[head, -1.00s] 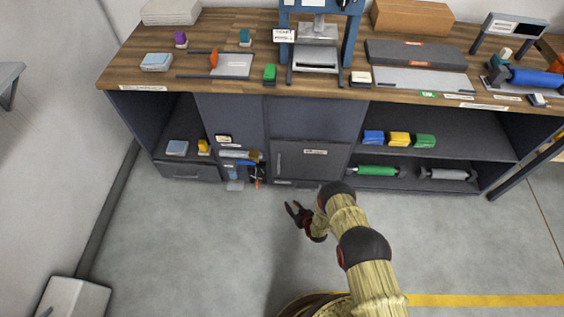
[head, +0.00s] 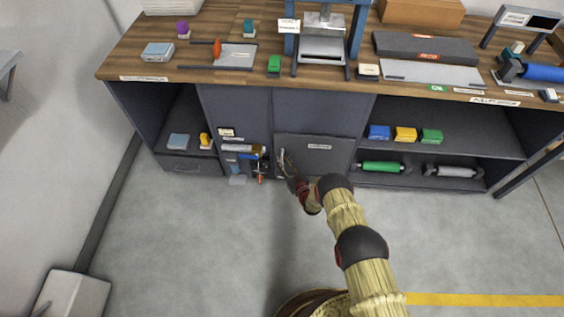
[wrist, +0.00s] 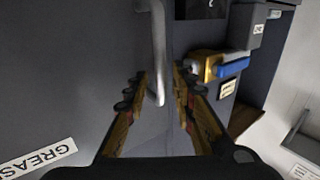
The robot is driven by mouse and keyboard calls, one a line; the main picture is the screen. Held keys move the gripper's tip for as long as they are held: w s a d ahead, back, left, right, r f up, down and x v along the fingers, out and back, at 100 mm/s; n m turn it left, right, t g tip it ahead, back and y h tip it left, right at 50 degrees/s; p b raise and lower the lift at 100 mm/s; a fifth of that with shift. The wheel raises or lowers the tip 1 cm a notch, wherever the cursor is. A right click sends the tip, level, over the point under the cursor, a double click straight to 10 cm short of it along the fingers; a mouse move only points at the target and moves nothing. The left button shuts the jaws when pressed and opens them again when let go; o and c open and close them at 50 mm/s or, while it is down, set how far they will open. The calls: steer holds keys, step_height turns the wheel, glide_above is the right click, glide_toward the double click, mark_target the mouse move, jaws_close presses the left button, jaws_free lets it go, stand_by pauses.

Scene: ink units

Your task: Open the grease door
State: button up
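The grease door (head: 325,158) is a dark grey panel low in the workbench and looks shut. Its label (wrist: 38,158) reads "GREASE" in the wrist view. The door's pale bar handle (wrist: 158,45) runs down into the gap between my fingers. My gripper (wrist: 160,88) is open, with one finger on each side of the handle and space visible between them. In the head view my gripper (head: 288,166) is at the door's left edge, over the handle, and hides part of it.
Left of the door an open compartment (head: 242,160) holds a yellow-ended roller, a blue item and small tools. An open shelf on the right holds blue, yellow and green blocks (head: 404,134) and a green roller (head: 380,167). The floor (head: 200,240) in front is clear.

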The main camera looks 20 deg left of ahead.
steer(key=shift+w+a, duration=0.3)
steer(key=shift+a, duration=0.15)
jaws_close()
stand_by(0.7)
